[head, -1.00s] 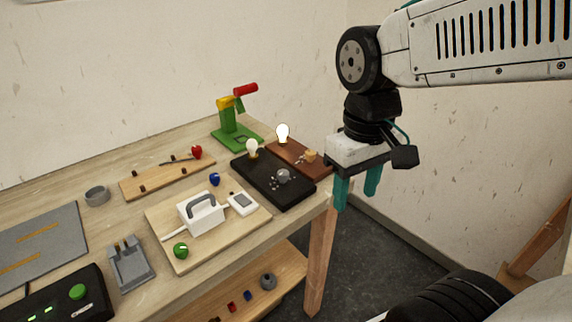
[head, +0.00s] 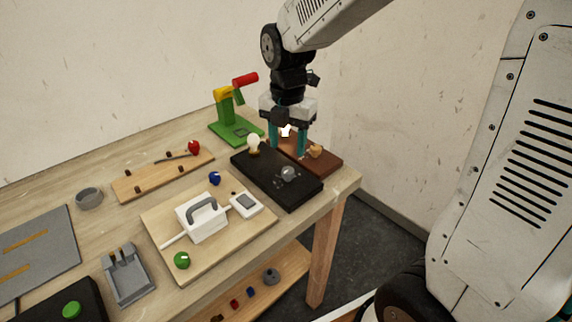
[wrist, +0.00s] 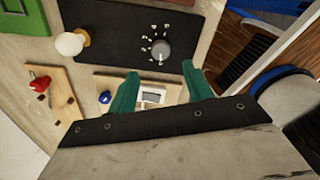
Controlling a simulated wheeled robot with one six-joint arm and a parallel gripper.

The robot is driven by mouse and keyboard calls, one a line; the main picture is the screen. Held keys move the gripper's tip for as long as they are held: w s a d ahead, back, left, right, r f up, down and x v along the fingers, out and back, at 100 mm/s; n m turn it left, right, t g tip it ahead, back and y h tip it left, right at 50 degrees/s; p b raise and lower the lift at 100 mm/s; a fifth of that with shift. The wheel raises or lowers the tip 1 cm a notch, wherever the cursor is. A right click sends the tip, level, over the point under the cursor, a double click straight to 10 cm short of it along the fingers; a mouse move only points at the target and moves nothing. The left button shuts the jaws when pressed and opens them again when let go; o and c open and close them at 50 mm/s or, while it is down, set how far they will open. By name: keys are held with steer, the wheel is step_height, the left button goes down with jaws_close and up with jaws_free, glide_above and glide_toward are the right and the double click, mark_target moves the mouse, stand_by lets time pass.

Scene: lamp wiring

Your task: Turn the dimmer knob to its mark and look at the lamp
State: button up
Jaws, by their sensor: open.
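The grey dimmer knob (head: 288,173) sits on a black board (head: 262,180) near the table's right end. In the wrist view the knob (wrist: 160,49) has small white marks around its left side; its pointer is too small to read. A cream bulb (head: 253,143) stands on the same board and also shows in the wrist view (wrist: 70,44); it looks pale, not bright. A brightly glowing bulb (head: 285,131) on the brown board (head: 322,166) is partly hidden by my gripper. My gripper (head: 287,152) points down, open and empty, its teal fingers apart from the knob.
A wooden board (head: 180,229) with a white handled box, a meter and a green knob lies in front. A green stand with a red handle (head: 244,79) is behind. A small tan piece (head: 316,151) sits on the brown board. The wall is close behind.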

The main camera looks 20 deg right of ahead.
mark_target(288, 170)
step_height(288, 170, down, 7)
steer(key=shift+f, duration=0.2)
stand_by(0.3)
steer(key=c, duration=1)
